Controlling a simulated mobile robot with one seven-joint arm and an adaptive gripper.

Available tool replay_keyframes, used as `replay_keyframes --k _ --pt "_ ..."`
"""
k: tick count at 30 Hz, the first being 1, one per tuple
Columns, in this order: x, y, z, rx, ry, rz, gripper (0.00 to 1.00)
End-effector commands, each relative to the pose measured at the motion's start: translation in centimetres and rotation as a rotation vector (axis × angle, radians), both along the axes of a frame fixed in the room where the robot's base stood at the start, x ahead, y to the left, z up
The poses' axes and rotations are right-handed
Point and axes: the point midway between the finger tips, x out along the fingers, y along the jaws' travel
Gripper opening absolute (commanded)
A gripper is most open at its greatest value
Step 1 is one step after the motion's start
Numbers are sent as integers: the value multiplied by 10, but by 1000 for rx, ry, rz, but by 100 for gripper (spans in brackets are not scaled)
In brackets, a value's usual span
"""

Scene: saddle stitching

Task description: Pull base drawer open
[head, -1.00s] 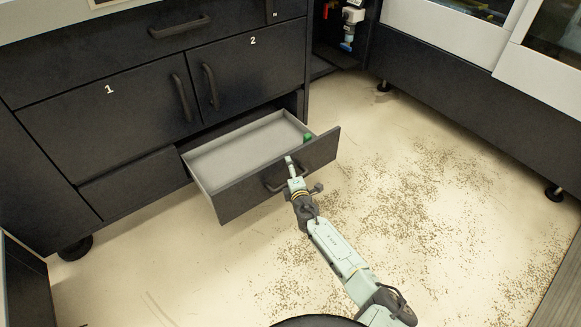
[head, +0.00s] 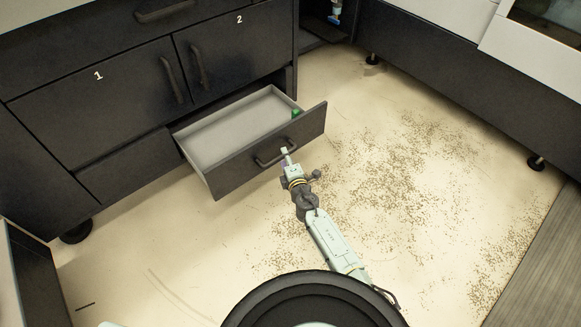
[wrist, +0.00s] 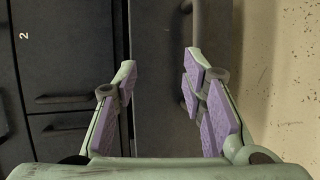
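The base drawer (head: 220,172) is pulled out at the bottom of the dark cabinet, below the doors marked 1 and 2. Its light grey tray shows, with a small green thing (head: 296,113) at the right end. The drawer's dark bar handle (head: 275,153) is on its front. My gripper (head: 287,154) is just in front of the handle, by its right part. In the wrist view my gripper (wrist: 160,75) is open with purple pads and nothing clasped. The handle (wrist: 188,50) shows near the right finger, partly hidden by it; I cannot tell whether they touch.
Cabinet doors 1 (head: 95,95) and 2 (head: 235,55) are shut above the drawer. The pale floor (head: 390,170) to the right is clear apart from scattered specks. Another dark unit on feet (head: 450,90) stands at the back right.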

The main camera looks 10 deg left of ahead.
Motion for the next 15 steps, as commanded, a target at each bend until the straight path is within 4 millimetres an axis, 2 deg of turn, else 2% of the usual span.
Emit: replay_keyframes --k 15 --pt "-31 -18 8 1 -1 -2 38"
